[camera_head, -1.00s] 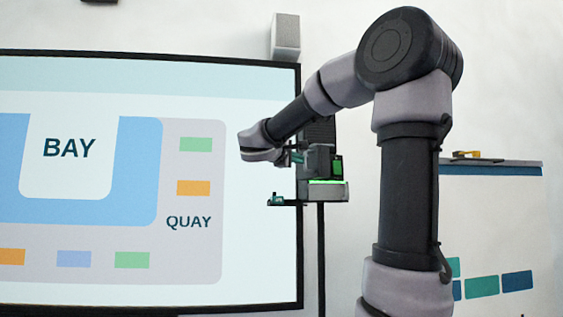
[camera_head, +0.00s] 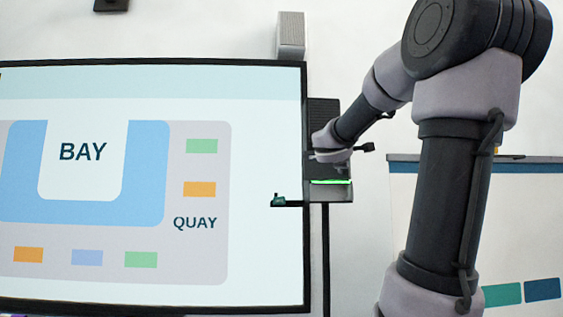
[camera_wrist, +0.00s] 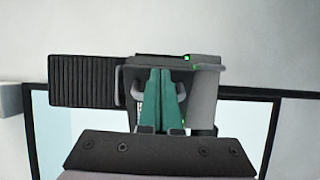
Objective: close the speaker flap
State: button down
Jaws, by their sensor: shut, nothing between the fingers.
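The dark unit with a ribbed speaker grille (camera_head: 322,112) is mounted at the right edge of the big screen. The grille is at the left in the wrist view (camera_wrist: 85,80). Below it in the head view is a grey housing (camera_head: 340,192) with a lit green strip. My gripper's teal fingers (camera_wrist: 157,75) are together and empty, in front of the unit's recessed middle, beside the grille. A pale grey panel (camera_wrist: 207,95) stands to their right. I cannot tell which part is the flap, or whether the fingers touch anything. In the head view my wrist hides the fingers.
The large screen (camera_head: 110,85) fills the left. A small teal item on a bracket (camera_head: 280,200) juts left from the unit.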

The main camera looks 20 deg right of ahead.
jog(key=shift+w+d, duration=0.25)
jog(key=shift+d, duration=0.55)
jog(key=shift+w+d, duration=0.25)
jog(key=shift+d, duration=0.5)
jog(key=shift+a, duration=0.15)
